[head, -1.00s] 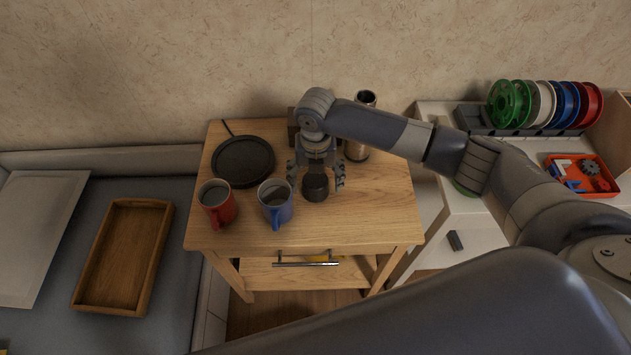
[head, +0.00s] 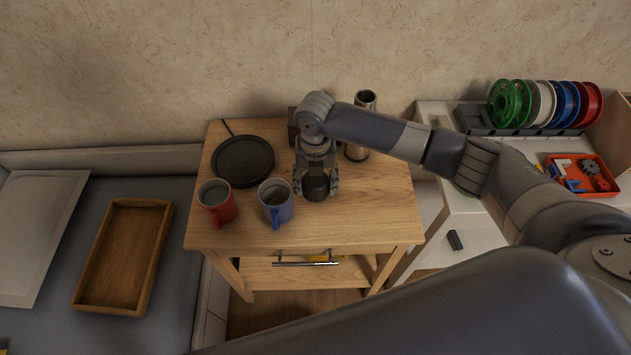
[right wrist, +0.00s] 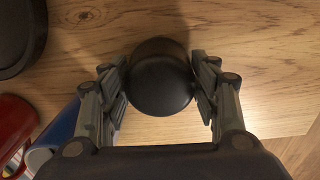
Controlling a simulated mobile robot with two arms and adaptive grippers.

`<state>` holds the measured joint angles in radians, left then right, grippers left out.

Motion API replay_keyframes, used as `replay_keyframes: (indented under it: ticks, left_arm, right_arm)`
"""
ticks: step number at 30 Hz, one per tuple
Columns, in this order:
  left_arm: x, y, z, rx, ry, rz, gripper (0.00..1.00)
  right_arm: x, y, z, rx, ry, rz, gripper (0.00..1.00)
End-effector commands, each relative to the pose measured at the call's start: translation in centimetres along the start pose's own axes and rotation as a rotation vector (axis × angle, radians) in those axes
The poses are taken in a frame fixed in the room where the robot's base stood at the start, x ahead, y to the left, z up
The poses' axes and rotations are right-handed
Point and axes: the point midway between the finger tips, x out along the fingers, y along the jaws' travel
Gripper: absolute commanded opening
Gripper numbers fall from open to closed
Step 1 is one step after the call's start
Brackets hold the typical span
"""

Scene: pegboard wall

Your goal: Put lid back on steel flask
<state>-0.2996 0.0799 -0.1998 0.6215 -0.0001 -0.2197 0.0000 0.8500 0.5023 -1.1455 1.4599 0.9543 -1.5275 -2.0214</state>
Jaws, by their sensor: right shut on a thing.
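The black lid (head: 316,187) is on the wooden table, right of the blue mug. My right gripper (head: 316,182) is shut on it, with one finger on each side. In the right wrist view the lid (right wrist: 160,78) sits between the two finger pads of the gripper (right wrist: 162,85). I cannot tell whether the lid touches the tabletop. The steel flask (head: 361,125) stands upright at the back of the table, right of the gripper, with its dark mouth open at the top. My right forearm passes in front of part of the flask. My left gripper is not in view.
A blue mug (head: 275,203) and a red mug (head: 217,203) stand left of the lid. A round black plate (head: 243,161) lies behind them. The front right of the wooden table (head: 385,210) is clear. A white unit with spools (head: 545,104) stands at the right.

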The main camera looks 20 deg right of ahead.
Motion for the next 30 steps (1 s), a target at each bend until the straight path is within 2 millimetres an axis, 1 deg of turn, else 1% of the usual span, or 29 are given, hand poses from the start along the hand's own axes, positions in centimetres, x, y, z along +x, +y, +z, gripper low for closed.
replay_keyframes:
  ticks: [5, 8, 11, 12, 14, 24, 30]
  left_arm:
    - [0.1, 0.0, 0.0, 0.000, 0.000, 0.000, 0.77]
    - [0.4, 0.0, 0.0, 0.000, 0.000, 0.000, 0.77]
    - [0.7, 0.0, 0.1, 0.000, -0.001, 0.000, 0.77]
    - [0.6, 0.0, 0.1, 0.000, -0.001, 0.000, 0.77]
    - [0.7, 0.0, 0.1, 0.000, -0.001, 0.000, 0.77]
    - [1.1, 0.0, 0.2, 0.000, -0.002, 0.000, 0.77]
    - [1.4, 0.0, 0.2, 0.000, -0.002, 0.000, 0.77]
  right_arm:
    - [-0.8, 0.0, 0.1, 0.000, -0.001, 0.001, 0.33]
    - [-2.0, 0.1, 0.1, 0.000, -0.003, 0.002, 0.33]
    - [-3.8, 0.0, 0.1, -0.001, -0.004, 0.003, 0.33]
    - [-3.5, -0.4, -0.8, -0.002, 0.002, 0.000, 0.33]
    - [-3.6, -0.8, -1.9, -0.003, 0.002, 0.000, 0.33]
    - [-4.3, -3.5, -9.1, -0.002, 0.001, -0.001, 0.33]
    - [-4.7, -4.8, -12.5, -0.001, 0.001, 0.001, 0.33]
